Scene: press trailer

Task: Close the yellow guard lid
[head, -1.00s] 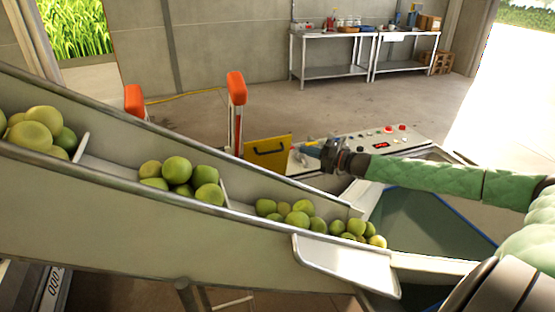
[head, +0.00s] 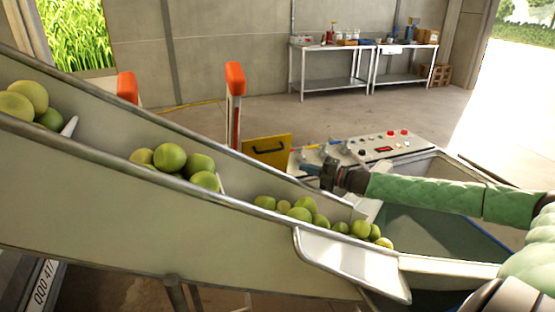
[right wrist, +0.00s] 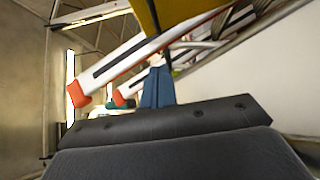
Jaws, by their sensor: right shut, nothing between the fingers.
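The yellow guard lid (head: 267,150) stands raised beside the control panel, with a black handle on its face. Its yellow edge also shows at the top of the right wrist view (right wrist: 163,14). My right gripper (head: 311,170) is to the right of the lid and a little lower in the picture, in front of the control panel. Its blue fingers (right wrist: 157,88) are shut and empty. I cannot tell whether they touch the lid. My left gripper is not in view.
A sloped conveyor (head: 120,200) carrying green fruit (head: 170,158) crosses the foreground. The control panel (head: 372,150) with buttons lies behind my right gripper. An orange-topped post (head: 235,80) stands left of the lid. Metal tables (head: 330,70) stand at the back wall.

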